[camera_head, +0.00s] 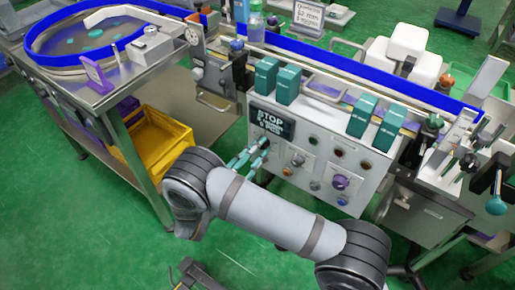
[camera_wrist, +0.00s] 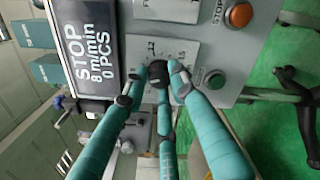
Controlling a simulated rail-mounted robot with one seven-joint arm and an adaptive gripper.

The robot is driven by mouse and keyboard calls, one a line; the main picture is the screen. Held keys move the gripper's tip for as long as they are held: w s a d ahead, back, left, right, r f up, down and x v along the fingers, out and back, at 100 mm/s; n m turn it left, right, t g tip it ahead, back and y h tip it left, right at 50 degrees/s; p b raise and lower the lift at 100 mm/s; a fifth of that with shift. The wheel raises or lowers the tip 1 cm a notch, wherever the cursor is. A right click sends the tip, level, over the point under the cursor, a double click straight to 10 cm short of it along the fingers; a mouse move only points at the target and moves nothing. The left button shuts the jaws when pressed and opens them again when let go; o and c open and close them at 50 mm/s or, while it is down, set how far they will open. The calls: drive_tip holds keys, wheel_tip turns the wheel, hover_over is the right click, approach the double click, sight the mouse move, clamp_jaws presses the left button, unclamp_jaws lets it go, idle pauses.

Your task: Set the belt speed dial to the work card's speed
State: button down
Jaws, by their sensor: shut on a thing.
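The speed dial is a black knob (camera_wrist: 157,72) on a pale scale plate (camera_wrist: 172,48), seen in the wrist view. My gripper (camera_wrist: 158,70) has its teal fingers closed around the knob, which partly hides it and the scale. In the head view my gripper (camera_head: 259,150) reaches the control panel (camera_head: 318,184) just under the display. The display (camera_wrist: 85,45) reads STOP, 8 m/min, 0 PCS. A white card with printed lines (camera_head: 309,14) stands at the back in the head view; its text is too small to read surely.
An orange button (camera_wrist: 239,15) and a green button (camera_wrist: 216,80) sit beside the dial. A purple knob (camera_head: 341,182) is lower right on the panel. Teal blocks (camera_head: 288,84) stand above the panel. A yellow crate (camera_head: 158,141) is under the left table.

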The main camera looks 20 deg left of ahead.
drive_tip(key=c, duration=1.4)
unclamp_jaws()
drive_tip(key=shift+f, duration=0.1)
drive_tip(key=v, duration=1.2)
